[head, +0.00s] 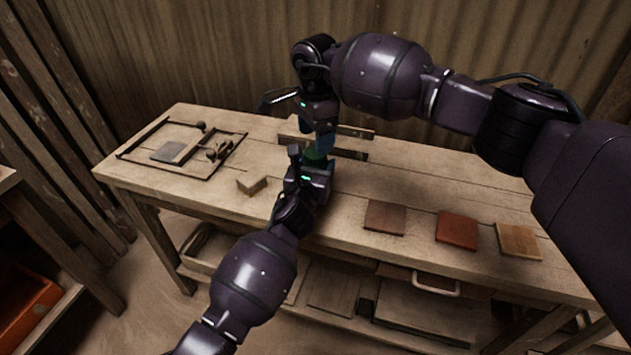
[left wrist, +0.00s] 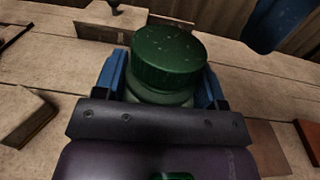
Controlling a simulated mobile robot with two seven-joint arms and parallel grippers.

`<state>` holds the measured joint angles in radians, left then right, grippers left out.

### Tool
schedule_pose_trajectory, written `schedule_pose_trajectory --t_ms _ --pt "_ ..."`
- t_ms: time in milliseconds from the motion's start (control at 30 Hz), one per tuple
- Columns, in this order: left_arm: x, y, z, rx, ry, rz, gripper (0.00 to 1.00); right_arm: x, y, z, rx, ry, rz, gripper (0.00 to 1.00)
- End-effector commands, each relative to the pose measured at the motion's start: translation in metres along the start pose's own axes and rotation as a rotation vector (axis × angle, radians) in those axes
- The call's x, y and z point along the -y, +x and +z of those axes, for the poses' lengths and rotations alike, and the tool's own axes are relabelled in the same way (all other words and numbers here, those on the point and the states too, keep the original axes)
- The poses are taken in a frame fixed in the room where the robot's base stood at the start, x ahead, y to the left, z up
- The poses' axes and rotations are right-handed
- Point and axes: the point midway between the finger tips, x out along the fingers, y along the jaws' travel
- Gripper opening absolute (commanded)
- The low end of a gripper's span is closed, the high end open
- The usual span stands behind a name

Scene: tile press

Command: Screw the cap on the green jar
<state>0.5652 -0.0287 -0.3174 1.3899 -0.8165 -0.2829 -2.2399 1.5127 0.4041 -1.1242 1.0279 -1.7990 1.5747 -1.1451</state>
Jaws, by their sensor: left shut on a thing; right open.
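The green jar (left wrist: 160,97) stands between the blue fingers of my left gripper (left wrist: 160,84), which is shut on it. The dark green cap (left wrist: 170,56) sits on top of the jar; I cannot tell how tightly. In the head view the jar and cap are small and partly hidden between my two grippers, with green (head: 315,155) showing there. My right gripper (head: 323,143) is open just above the jar. A blue finger of it shows at the top right of the left wrist view, apart from the cap.
Three square tiles, brown (head: 385,217), red (head: 457,230) and tan (head: 518,241), lie along the bench's front right. A wooden block (head: 251,184) lies left of the jar. A thin frame (head: 123,155) with tools is at the far left. A wooden fixture (head: 352,131) stands behind the jar.

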Motion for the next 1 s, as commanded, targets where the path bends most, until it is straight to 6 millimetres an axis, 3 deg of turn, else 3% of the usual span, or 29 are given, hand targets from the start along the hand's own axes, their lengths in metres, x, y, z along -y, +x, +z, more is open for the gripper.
schedule_pose_trajectory --t_ms 300,700,1000 --pt "0.0 0.0 0.0 0.001 0.0 0.0 0.0 0.0 0.032 0.001 0.001 0.0 0.0 0.74" --pt "0.0 0.0 0.0 0.0 0.0 0.0 0.0 0.0 0.036 0.0 0.0 0.0 -0.001 0.73" --pt "0.0 0.0 0.0 0.0 0.0 0.0 0.0 0.0 0.035 0.0 0.0 0.0 -0.001 0.27"
